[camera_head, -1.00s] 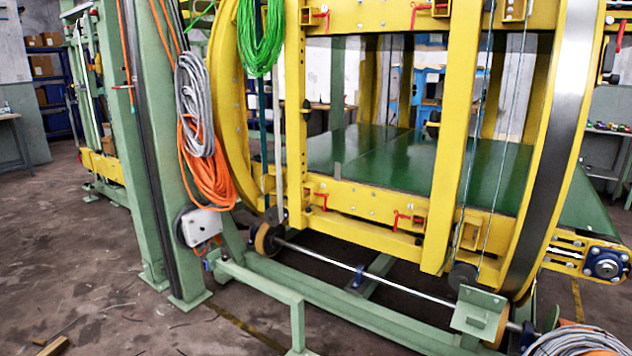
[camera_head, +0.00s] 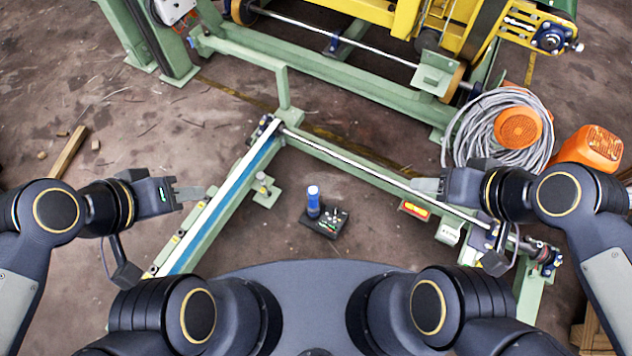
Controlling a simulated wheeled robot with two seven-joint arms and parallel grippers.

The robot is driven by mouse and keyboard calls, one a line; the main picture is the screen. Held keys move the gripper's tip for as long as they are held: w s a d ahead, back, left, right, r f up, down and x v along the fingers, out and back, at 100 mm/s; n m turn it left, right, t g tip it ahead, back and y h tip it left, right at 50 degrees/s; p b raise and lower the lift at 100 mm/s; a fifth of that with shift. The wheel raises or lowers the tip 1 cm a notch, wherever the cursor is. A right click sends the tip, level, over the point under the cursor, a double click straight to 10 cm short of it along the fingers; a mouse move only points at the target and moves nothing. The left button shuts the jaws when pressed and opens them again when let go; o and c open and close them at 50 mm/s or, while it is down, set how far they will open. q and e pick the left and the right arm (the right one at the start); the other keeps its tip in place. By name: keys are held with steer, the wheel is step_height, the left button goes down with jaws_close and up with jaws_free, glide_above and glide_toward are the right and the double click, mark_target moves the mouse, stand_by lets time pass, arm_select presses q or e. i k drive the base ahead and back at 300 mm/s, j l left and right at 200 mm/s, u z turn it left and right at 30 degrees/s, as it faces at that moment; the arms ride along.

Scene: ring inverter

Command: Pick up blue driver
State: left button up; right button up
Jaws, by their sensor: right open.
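The blue driver (camera_head: 313,199) stands upright on or at the left edge of a small black holder (camera_head: 326,222) with several small bits, low between my two arms in the head view. My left gripper (camera_head: 190,193) is to the left of the driver, above the green rail frame, and empty. Its fingers are seen edge-on, so its opening is unclear. My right gripper (camera_head: 426,186) is to the right of the driver, open and empty, over the long metal rod. Neither gripper touches the driver.
Green frame beams (camera_head: 215,215) lie left of the driver, and a metal rod (camera_head: 375,170) runs behind it. A grey cable coil (camera_head: 480,130) and an orange container (camera_head: 590,148) are at the right. A wood piece (camera_head: 68,152) lies on the floor at left.

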mark_target(313, 191)
steer(key=k, duration=0.1)
steer(key=z, duration=1.35)
steer(key=i+l+z, duration=0.2)
steer(key=z, duration=0.15)
steer(key=i+l+z, duration=0.1)
steer(key=i+z, duration=0.25)
